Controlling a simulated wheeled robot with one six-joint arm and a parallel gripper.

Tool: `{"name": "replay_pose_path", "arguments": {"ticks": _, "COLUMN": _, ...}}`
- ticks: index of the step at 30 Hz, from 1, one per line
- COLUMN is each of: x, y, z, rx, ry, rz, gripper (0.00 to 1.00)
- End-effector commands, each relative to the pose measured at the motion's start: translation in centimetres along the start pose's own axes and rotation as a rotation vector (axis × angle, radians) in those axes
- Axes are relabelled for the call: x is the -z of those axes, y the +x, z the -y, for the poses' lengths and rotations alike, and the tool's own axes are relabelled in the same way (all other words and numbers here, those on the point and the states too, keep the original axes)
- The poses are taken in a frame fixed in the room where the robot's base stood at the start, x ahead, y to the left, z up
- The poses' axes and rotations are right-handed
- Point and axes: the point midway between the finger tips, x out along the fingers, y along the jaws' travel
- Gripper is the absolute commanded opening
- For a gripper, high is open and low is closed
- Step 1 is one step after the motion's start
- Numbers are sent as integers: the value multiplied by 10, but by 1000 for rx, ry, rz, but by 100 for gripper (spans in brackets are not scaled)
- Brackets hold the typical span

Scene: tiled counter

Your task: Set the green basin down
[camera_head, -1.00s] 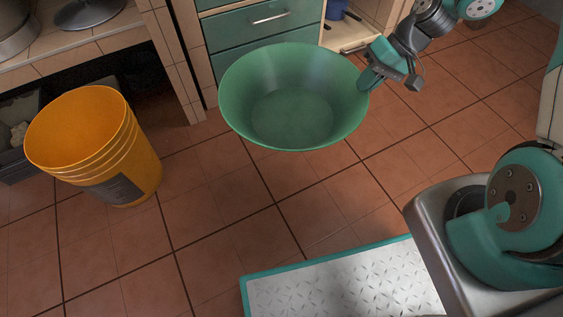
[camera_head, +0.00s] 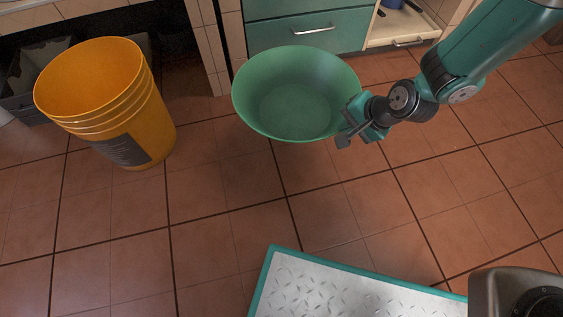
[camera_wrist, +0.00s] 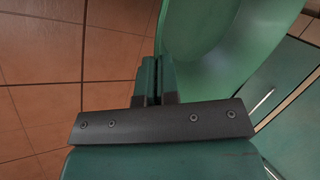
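The green basin (camera_head: 296,95) is a wide, empty bowl with flared sides, upright with its opening up. In the head view it is in the upper middle, in front of the teal drawers. My gripper (camera_head: 357,118) is at the basin's right rim, with its fingers closed together on the rim. In the wrist view, the fingers of my gripper (camera_wrist: 158,80) are close together at the edge of the basin (camera_wrist: 230,50). The basin's underside is hidden, so I cannot tell whether it touches the floor.
A yellow bucket (camera_head: 100,95) stands on the floor to the left. A dark grey bin (camera_head: 30,80) is behind it. Teal drawers (camera_head: 300,33) and an open drawer or shelf (camera_head: 400,30) are behind the basin. The tiled floor (camera_head: 230,215) in front is clear.

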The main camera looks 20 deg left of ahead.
Motion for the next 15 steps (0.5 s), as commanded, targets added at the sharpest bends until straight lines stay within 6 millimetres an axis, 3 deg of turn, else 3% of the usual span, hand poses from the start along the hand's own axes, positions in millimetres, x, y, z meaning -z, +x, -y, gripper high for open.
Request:
{"name": "replay_pose_path", "arguments": {"ticks": 1, "x": -21, "y": 23, "z": 6, "rx": 1, "ry": 3, "rz": -4, "gripper": 0}}
{"name": "replay_pose_path", "arguments": {"ticks": 6, "x": -63, "y": 58, "z": 23, "rx": 5, "ry": 46, "rz": -33, "gripper": 0}}
{"name": "replay_pose_path", "arguments": {"ticks": 11, "x": -80, "y": 73, "z": 26, "rx": 5, "ry": 66, "rz": -43, "gripper": 0}}
{"name": "replay_pose_path", "arguments": {"ticks": 15, "x": -82, "y": 98, "z": 11, "rx": 3, "ry": 71, "rz": -44, "gripper": 0}}
